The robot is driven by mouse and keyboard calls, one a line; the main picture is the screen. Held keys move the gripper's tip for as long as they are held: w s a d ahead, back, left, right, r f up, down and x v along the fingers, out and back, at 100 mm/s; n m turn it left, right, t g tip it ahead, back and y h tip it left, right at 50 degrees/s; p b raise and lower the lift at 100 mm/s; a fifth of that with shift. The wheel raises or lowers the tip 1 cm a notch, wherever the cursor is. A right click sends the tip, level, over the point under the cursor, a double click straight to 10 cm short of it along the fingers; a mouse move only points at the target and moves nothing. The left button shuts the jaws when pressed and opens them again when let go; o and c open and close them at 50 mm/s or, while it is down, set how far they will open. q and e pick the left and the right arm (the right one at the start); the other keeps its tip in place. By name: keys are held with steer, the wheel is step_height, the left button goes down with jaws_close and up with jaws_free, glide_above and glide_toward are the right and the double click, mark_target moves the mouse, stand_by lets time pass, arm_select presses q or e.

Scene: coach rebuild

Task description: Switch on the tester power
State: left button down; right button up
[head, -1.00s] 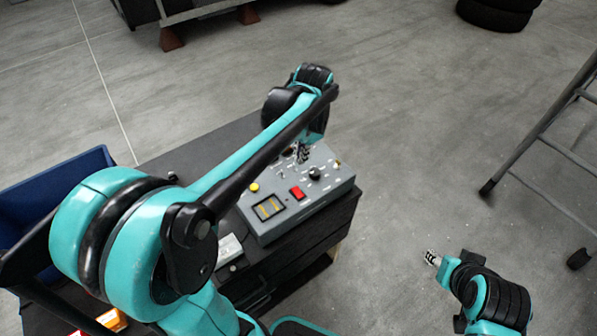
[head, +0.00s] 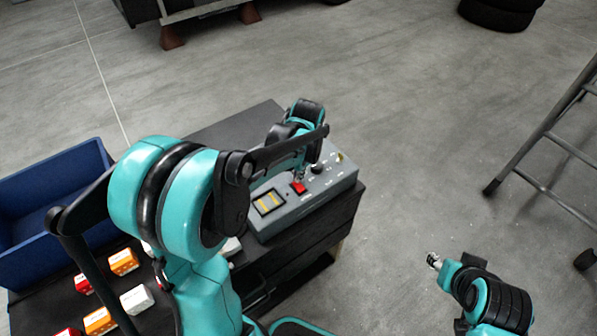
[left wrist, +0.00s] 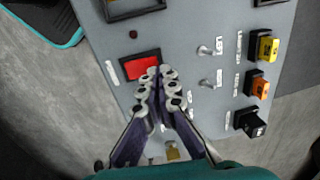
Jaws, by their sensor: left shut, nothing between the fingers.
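The tester is a grey box (head: 318,203) with a sloped control panel, on a dark cart top. Its red rocker switch (head: 298,188) sits near the panel's middle, and the left wrist view shows it as a red rectangle (left wrist: 139,67). My left gripper (head: 299,178) is shut and empty, over the panel right at the red switch. In the left wrist view its fingertips (left wrist: 156,76) cover the switch's lower right corner; I cannot tell whether they touch it. My right gripper (head: 434,261) is off to the right over the floor, too small to judge.
Two toggle levers (left wrist: 211,65) and yellow, orange and black terminals (left wrist: 266,48) stand on the panel near the gripper. A blue bin (head: 40,200) and several small boxes (head: 122,262) are at the left. A ladder (head: 545,135) stands right; the floor between is clear.

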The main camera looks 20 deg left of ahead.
arm_select(q)
steer(key=shift+w+a+f+h, duration=0.1)
steer(key=shift+a+f+h, duration=0.1)
steer(key=shift+f+h, duration=0.2)
steer(key=shift+d+r+g, duration=0.1)
steer(key=shift+d+g, duration=0.05)
steer(key=shift+g, duration=0.15)
steer(key=shift+s+d+r, duration=0.25)
steer(key=shift+s+d, duration=0.15)
steer(key=shift+d, duration=0.15)
steer(key=shift+w+r+p, duration=0.1)
steer(key=shift+r+p, duration=0.3)
steer(key=shift+p, duration=0.05)
step_height(320, 180, up, 13)
steer(key=a+p, duration=0.1)
steer(key=p, duration=0.4)
steer(key=shift+w+a, duration=0.35)
steer(key=shift+w, duration=0.05)
